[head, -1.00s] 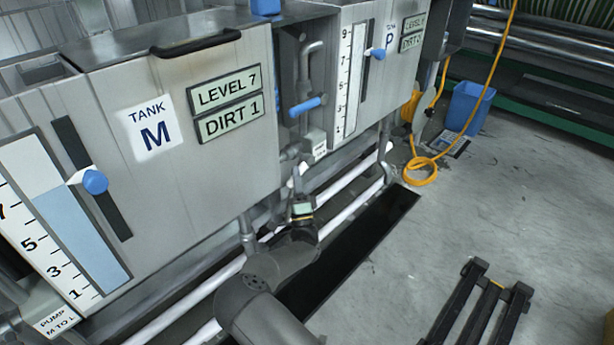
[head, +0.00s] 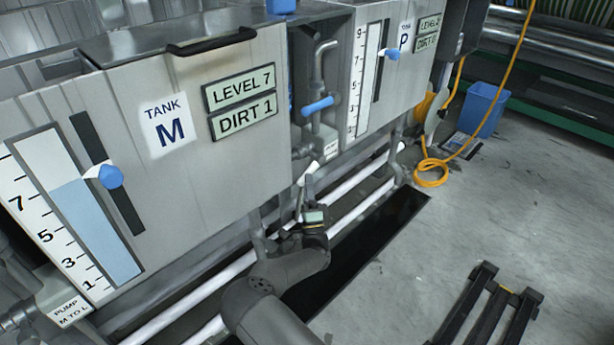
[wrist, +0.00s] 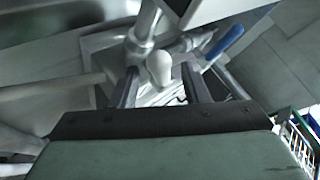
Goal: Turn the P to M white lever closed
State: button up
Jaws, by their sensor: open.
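The white lever (wrist: 159,68) shows in the wrist view as a rounded white knob on the pipe fitting, directly ahead of my gripper and between the lines of its two fingers. My gripper (wrist: 160,88) is open, and I see no contact with the lever. In the head view my gripper (head: 304,193) is low, between tank M (head: 190,180) and tank P (head: 375,90), just below a small white piece (head: 309,171) that appears to be the lever. The pump label box (head: 329,142) is just above; its text is too small to read.
A blue-handled lever (head: 317,106) sits on the pipe above; a blue handle (wrist: 227,42) also shows at the right in the wrist view. White pipes (head: 350,192) run along the tanks' foot, above a dark floor trench (head: 385,235).

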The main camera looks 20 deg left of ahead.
jog(key=p+v, duration=0.2)
jog(key=v, duration=1.3)
